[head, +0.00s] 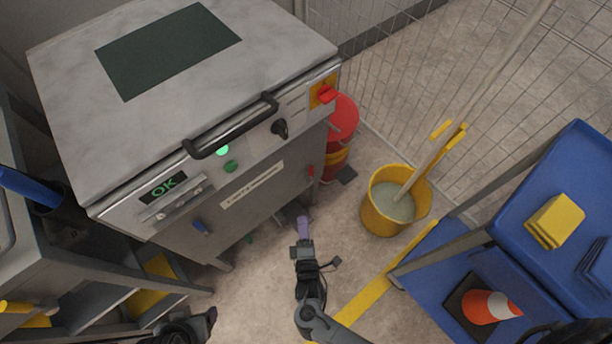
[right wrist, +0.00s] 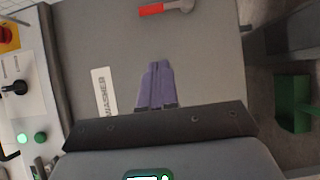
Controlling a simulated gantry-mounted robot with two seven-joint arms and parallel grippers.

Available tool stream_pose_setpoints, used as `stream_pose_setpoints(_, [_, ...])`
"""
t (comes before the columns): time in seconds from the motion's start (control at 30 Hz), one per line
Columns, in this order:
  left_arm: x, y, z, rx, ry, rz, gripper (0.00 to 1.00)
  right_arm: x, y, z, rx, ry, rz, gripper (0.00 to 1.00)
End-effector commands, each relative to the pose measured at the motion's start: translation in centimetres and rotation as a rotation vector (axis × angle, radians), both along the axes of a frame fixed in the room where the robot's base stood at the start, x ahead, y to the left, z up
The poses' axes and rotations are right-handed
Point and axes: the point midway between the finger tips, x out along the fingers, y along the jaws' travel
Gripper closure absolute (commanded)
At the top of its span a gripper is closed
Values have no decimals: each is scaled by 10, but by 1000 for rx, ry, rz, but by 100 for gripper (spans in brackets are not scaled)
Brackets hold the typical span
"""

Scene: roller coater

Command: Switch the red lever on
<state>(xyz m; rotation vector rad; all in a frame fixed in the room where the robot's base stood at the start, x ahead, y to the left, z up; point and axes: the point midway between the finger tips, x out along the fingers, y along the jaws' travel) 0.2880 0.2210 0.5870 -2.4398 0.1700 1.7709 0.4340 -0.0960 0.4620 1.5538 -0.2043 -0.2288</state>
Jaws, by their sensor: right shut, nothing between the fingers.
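The red lever (head: 311,172) is on the lower front of the grey machine (head: 240,190), near its right edge. In the right wrist view the red lever (right wrist: 152,9) is at the top edge, its red grip pointing left from a grey pivot. My right gripper (head: 303,228) has purple fingers and is in front of the machine, below the lever in the head view. The fingers (right wrist: 157,85) are shut, empty and apart from the lever. My left gripper (head: 195,325) shows only as a dark, partly cut-off shape at the bottom edge; its jaws are unclear.
A blue lever (head: 201,226) is lower left on the machine front. Above are a black knob (head: 280,128), green buttons (head: 231,166) and a red switch on yellow (head: 325,94). A yellow mop bucket (head: 372,212) and blue cart (head: 560,170) stand right; a grey shelf (head: 70,270) stands left.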

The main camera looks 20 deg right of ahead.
Motion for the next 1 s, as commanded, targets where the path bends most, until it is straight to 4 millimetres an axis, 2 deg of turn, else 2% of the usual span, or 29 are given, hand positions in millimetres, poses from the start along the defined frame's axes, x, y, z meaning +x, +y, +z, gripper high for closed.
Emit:
stream_pose_setpoints(0.03, [0,0,5,0,0,0,30,4,1,8,3,-7,-1,100])
stream_pose_setpoints(0.13, [0,0,6,0,0,-1,30,8,1,13,4,-15,-2,100])
stream_pose_setpoints(0.67, [0,1,1,6,2,-5,30,16,-2,12,6,-18,-2,100])
stream_pose_setpoints(0.83, [0,2,-9,8,2,-7,30,34,-7,11,4,-20,-3,100])
stream_pose_setpoints(1.0, [0,2,-24,8,2,-6,30,63,-16,10,4,-21,-3,100])
